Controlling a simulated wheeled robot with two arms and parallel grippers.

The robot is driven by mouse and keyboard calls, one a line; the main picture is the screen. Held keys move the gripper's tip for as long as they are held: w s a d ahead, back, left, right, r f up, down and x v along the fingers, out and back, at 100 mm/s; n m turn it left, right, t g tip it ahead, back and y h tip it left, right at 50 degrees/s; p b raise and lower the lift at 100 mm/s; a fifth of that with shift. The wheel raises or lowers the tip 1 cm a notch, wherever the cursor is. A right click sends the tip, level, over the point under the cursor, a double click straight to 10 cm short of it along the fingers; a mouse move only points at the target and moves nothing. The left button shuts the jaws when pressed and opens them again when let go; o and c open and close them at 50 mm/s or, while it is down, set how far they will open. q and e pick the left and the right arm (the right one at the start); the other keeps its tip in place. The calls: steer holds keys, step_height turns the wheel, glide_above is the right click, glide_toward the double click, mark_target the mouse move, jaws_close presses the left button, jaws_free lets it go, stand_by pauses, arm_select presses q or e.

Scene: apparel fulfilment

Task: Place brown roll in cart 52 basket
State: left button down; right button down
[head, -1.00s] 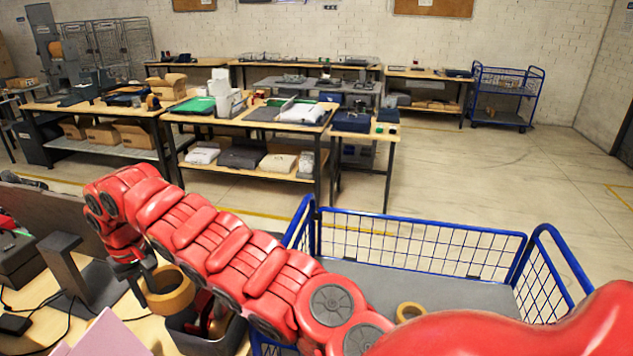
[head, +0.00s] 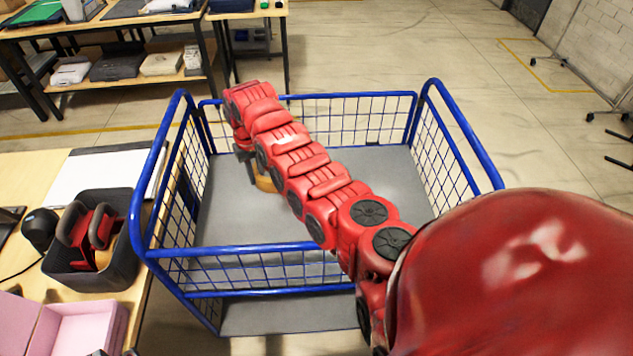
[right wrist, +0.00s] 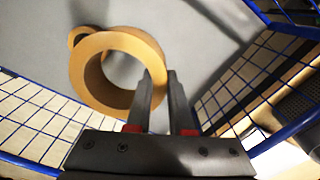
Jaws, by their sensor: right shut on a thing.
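The brown roll (head: 265,183) hangs from my right gripper (head: 247,157), inside the blue wire basket of the cart (head: 305,98). In the right wrist view my right gripper (right wrist: 158,78) is shut on one side of the ring wall of the brown roll (right wrist: 85,72). The grey cart floor lies below it; the gap between roll and floor is hard to judge. A second, smaller-looking roll (right wrist: 78,36) shows partly behind the held one in the wrist view. My right arm hides part of the basket in the head view.
A table (head: 28,178) at the left carries a dark bin (head: 95,272) with red and black items, and a pink box (head: 88,325). The cart's blue rails and mesh walls surround the held roll. Open floor lies behind the cart.

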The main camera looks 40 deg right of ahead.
steer(key=s+d+f+b, duration=0.1)
steer(key=s+d+f, duration=0.25)
steer(key=f, duration=0.25)
steer(key=s+d+f+b, duration=0.1)
steer(key=s+d+f, duration=0.25)
steer(key=f, duration=0.35)
steer(key=p, duration=0.1)
glide_above(297, 232)
steer(key=shift+m, duration=0.4)
step_height(297, 232, down, 5)
steer(key=shift+f, duration=0.15)
steer(key=shift+w+f, duration=0.1)
steer(key=shift+f, duration=0.9)
step_height(297, 232, down, 2)
steer(key=shift+a+f+b, duration=0.1)
steer(key=shift+b, duration=0.55)
steer(key=shift+f, duration=0.3)
